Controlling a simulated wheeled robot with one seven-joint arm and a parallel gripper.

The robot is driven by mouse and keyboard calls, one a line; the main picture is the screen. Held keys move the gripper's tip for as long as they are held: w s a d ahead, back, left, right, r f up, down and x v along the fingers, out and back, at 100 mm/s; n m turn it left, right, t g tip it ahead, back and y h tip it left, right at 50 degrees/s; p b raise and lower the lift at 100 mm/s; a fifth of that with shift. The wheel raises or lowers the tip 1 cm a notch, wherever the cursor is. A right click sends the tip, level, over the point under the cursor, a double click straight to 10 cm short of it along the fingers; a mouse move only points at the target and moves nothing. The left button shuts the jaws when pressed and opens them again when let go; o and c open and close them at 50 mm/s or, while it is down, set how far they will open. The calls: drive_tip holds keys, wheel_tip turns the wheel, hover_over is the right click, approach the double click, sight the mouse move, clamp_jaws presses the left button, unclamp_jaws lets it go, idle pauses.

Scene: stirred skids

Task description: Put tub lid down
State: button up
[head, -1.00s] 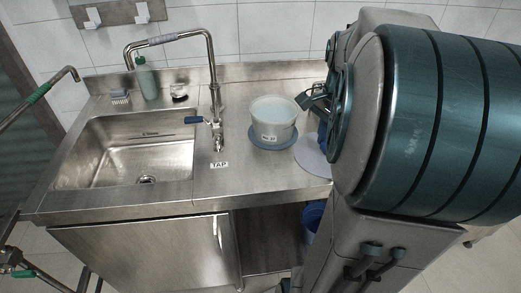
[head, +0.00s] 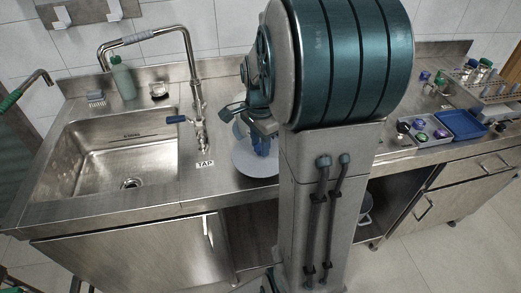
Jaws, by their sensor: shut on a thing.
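The tub lid (head: 248,167) is a pale grey disc at the right of the tap, over the steel counter. My gripper (head: 262,146), with blue fingers, is at the lid's right part and is shut on it. I cannot tell whether the lid touches the counter or hangs just above it. The tub (head: 240,129) is white and stands behind the lid. My gripper and arm hide most of the tub.
The steel sink (head: 125,150) lies at the left with a tall faucet (head: 192,75). A green bottle (head: 123,80) stands behind it. A blue tray (head: 462,125) and small coloured items are at the right. My arm hides the middle counter.

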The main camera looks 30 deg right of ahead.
drive_tip(key=shift+f, duration=1.5)
drive_tip(key=shift+f, duration=0.2)
drive_tip(key=o, duration=1)
drive_tip(key=shift+r, duration=0.1)
